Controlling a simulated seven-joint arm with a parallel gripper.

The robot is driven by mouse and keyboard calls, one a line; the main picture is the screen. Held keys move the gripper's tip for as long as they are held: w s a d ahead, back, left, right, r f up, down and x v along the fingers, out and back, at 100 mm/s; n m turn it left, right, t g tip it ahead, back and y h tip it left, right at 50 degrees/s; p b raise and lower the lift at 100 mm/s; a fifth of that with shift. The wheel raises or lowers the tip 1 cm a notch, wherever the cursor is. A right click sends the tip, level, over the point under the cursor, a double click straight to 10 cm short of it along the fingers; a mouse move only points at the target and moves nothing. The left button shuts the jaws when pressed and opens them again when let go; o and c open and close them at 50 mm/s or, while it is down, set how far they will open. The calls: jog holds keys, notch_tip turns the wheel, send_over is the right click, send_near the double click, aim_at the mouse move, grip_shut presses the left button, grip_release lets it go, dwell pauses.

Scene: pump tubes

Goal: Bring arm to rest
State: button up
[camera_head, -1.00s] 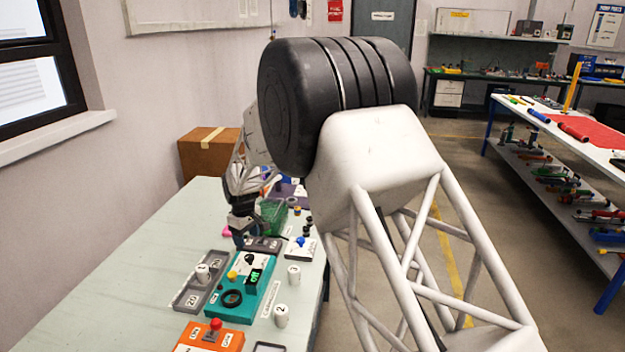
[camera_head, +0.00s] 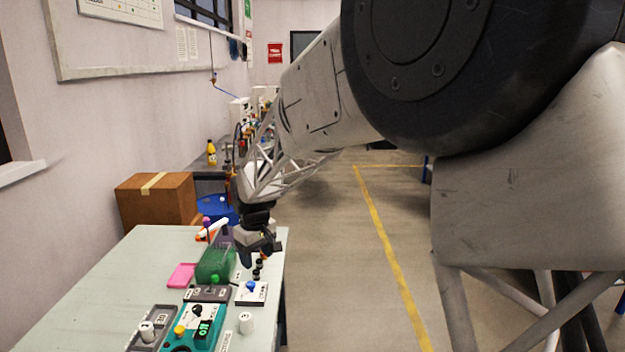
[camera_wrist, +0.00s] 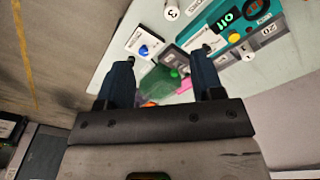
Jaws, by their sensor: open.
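My gripper (camera_head: 260,256) is above the far right end of the pale table (camera_head: 100,275) in the head view, pointing down. In the wrist view my gripper (camera_wrist: 168,56) shows two dark blue fingers spread apart, with nothing held between them. Beneath it are a green mesh basket (camera_head: 214,264) and a small white block with a blue knob (camera_head: 251,292). The teal device (camera_head: 200,330), its display lit green, is nearer in the head view; it also shows at the top of the wrist view (camera_wrist: 235,25).
A cardboard box (camera_head: 157,200) stands behind the table. A pink pad (camera_head: 182,275), a white numbered cylinder (camera_head: 246,323) and a grey tray (camera_head: 150,330) are on the table. Open floor with a yellow line (camera_head: 385,250) lies to the right.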

jog(key=s+d+r+m+t, duration=0.1)
jog(key=s+d+r+m, duration=0.3)
jog(key=s+d, duration=0.6)
jog(key=s+d+r+m, duration=0.1)
jog(key=s+d+r, duration=0.5)
jog(key=d, duration=0.6)
jog(key=s+d+f+m, duration=0.1)
jog(key=s+d, duration=0.4)
jog(key=s, duration=0.6)
jog(key=s+d+f+m, duration=0.2)
jog(key=s+d, duration=0.4)
jog(key=s, duration=0.5)
jog(key=shift+s+m+t, duration=0.4)
jog(key=shift+m, duration=0.5)
jog(key=shift+f+h, duration=0.1)
jog(key=shift+h, duration=0.2)
